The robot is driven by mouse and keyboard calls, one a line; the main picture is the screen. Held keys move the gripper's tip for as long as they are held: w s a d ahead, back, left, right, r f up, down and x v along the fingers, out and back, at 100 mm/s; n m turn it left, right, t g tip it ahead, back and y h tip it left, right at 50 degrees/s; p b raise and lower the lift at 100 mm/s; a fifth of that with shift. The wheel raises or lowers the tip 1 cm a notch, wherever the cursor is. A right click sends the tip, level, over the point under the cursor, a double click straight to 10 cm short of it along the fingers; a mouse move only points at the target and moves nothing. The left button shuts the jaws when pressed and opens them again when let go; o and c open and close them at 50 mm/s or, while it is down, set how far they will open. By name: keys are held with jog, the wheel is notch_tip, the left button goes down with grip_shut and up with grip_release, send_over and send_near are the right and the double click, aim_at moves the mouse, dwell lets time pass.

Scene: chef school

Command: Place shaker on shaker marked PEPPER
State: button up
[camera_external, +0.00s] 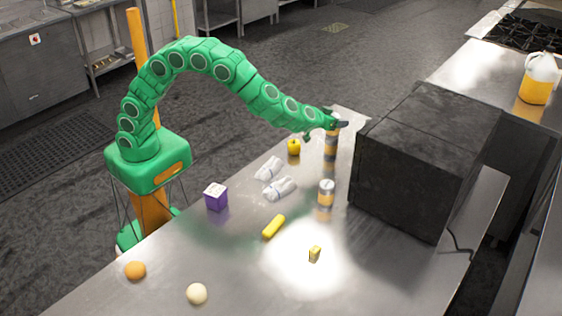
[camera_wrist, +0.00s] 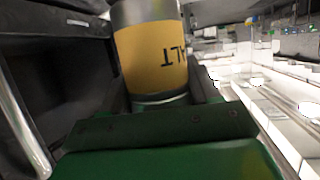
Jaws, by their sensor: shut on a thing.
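My gripper (camera_external: 337,125) is shut on a shaker with a yellow-orange label and grey ends. In the wrist view this held shaker (camera_wrist: 152,55) shows the letters "ALT", upside down in the picture. In the external view a banded grey and yellow shaker shape (camera_external: 331,146) stands directly below my gripper, looking like one shaker above another. I cannot tell whether they touch, or read the lower label. A separate shaker (camera_external: 326,193) stands upright nearer the camera, its label too small to read.
A black box-shaped appliance (camera_external: 415,160) stands close right of my gripper. A yellow apple-like item (camera_external: 294,147), white wrapped items (camera_external: 278,187), a purple carton (camera_external: 216,197), a yellow stick (camera_external: 273,227) and a small yellow block (camera_external: 315,254) lie on the steel table (camera_external: 240,265).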

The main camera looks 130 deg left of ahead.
jog(key=o, duration=1.2)
jog(key=shift+f, duration=0.1)
jog(key=shift+c, duration=0.2)
jog(key=shift+d+r, duration=0.25)
jog(key=v, duration=1.1)
jog(key=shift+d+r, duration=0.2)
jog(key=shift+d, duration=0.05)
jog(key=shift+s, duration=0.1)
jog(key=shift+o, duration=1.3)
